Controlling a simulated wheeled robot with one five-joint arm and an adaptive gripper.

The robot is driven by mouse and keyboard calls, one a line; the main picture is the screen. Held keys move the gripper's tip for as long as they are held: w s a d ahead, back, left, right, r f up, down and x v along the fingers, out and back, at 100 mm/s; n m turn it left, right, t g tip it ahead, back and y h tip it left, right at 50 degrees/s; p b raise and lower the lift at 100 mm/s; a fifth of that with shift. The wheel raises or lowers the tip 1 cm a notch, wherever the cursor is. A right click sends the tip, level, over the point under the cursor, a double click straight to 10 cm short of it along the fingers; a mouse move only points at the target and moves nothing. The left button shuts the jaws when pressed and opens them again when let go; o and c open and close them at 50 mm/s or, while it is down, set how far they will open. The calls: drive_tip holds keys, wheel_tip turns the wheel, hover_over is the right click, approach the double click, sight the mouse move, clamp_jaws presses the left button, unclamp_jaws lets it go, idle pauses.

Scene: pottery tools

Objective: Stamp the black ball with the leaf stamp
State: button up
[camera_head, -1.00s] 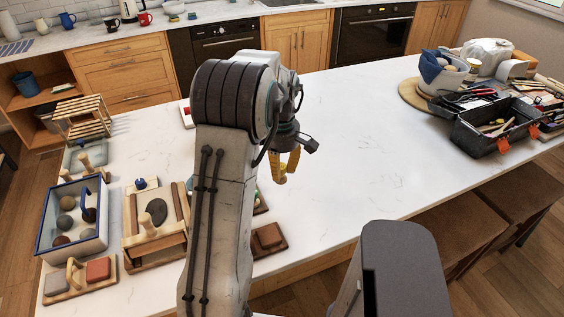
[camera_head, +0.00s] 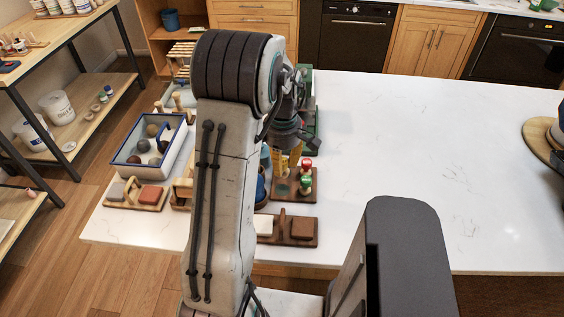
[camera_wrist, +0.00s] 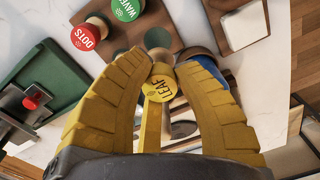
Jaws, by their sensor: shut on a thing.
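My gripper (camera_wrist: 172,66) is shut on the leaf stamp (camera_wrist: 160,88), whose round yellow top reads LEAF. In the head view my gripper (camera_head: 287,170) appears over or beside the brown stamp board (camera_head: 296,195); I cannot tell whether the stamp touches the board. The red DOTS stamp (camera_wrist: 84,37) and green WAVES stamp (camera_wrist: 126,9) are left of the fingers in the wrist view. Several balls lie in a blue-rimmed tray (camera_head: 125,157) at the left. A dark ball (camera_head: 152,130) is at its back; I cannot tell for certain that it is the black one.
A board with two blocks (camera_head: 302,229) lies in front of the stamp board. A green item (camera_wrist: 52,92) is left in the wrist view. A wooden tray of blocks (camera_head: 150,196) stands before the ball tray.

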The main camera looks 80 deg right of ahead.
drive_tip(key=shift+d+f+b, duration=0.1)
drive_tip(key=shift+f+b, duration=2.15)
drive_tip(key=shift+f, duration=0.95)
drive_tip(key=shift+f, duration=0.3)
drive_tip(key=o, duration=1.1)
drive_tip(key=shift+c, duration=0.2)
drive_tip(key=shift+r, duration=0.1)
wheel_tip(320, 180, up, 12)
drive_tip(key=shift+d+f, duration=0.1)
drive_tip(key=shift+d, duration=0.05)
